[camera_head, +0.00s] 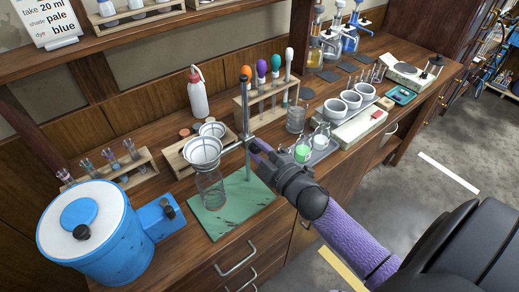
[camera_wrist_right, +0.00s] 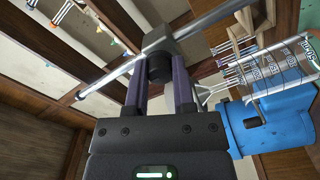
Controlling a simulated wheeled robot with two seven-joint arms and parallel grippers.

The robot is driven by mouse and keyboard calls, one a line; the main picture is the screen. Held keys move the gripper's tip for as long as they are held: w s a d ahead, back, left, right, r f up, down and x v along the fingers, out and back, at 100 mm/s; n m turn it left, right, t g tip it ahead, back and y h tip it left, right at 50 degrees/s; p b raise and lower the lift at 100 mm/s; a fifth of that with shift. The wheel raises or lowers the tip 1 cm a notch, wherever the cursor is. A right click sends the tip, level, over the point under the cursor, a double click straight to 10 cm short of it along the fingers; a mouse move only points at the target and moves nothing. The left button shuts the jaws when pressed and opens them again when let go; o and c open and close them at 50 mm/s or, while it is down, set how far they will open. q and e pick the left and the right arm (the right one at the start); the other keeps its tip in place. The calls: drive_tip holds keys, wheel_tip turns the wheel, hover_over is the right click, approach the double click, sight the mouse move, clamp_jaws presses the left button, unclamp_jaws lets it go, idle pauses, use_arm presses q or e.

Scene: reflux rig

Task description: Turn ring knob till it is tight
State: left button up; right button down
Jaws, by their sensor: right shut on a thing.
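The ring stand's metal rod (camera_head: 248,165) rises from a green base (camera_head: 255,197). A small metal clamp block (camera_wrist_right: 157,39) sits on the rod, and an arm from it leads to the ring with a white funnel (camera_head: 202,152). A glass vessel (camera_head: 210,190) is below the funnel. The black ring knob (camera_wrist_right: 160,68) is on the clamp, between the purple fingers of my right gripper (camera_wrist_right: 160,82). My right gripper (camera_head: 256,149) is shut on the knob, coming from the right in the head view; there the fingers hide the knob. My left gripper is not in view.
A blue pot with a white lid (camera_head: 105,228) stands at the left front; a blue box (camera_head: 160,218) adjoins it. A rack with coloured-topped droppers (camera_head: 262,105) is behind the stand. A tray with beakers (camera_head: 318,150) lies close right of my right gripper.

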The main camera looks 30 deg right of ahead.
drive_tip(key=c, duration=0.6)
unclamp_jaws()
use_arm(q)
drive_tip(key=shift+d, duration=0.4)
use_arm(e)
drive_tip(key=shift+o, duration=0.8)
drive_tip(key=shift+s, duration=0.1)
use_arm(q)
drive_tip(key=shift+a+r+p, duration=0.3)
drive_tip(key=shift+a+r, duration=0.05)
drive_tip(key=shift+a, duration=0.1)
use_arm(e)
drive_tip(key=s, duration=0.9)
drive_tip(key=shift+s+d, duration=0.4)
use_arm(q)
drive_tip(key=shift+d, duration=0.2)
